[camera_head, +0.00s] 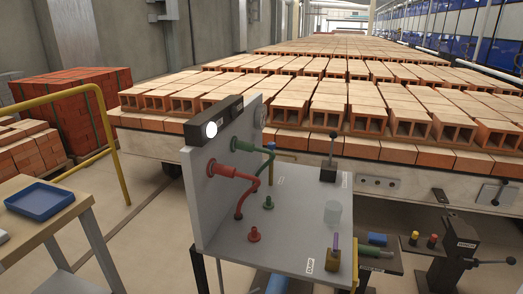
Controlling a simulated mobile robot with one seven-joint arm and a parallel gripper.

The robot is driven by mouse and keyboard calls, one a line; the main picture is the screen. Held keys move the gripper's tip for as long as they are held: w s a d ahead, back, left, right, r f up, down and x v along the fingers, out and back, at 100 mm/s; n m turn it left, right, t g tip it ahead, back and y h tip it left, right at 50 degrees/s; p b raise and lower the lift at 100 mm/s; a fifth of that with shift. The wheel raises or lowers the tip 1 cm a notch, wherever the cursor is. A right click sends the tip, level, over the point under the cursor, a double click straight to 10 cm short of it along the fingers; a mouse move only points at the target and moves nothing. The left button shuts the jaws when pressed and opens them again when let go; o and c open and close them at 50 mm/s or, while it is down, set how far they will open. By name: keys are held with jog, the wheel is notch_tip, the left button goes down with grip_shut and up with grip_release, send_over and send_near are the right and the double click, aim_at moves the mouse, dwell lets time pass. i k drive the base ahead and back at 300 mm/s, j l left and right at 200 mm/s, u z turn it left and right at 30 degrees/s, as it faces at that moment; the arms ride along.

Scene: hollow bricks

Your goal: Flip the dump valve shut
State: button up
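A small brass-coloured valve (333,262) with an upright purple lever stands at the front right corner of the grey panel bench (285,215). A small white label (310,265) beside it seems to read "DUMP". The lever points straight up; I cannot tell from its angle alone whether the valve is open or shut. My gripper is not in this view.
A brick-loaded kiln car (390,150) stands behind. A yellow rail (112,150) and blue tray (40,201) are left.

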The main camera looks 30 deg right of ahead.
aim_at(335, 253)
jog(key=z, duration=1.35)
jog(key=l+u, duration=0.15)
jog(key=l, duration=0.15)
jog(key=k+l+u, duration=0.15)
jog(key=l, duration=0.15)
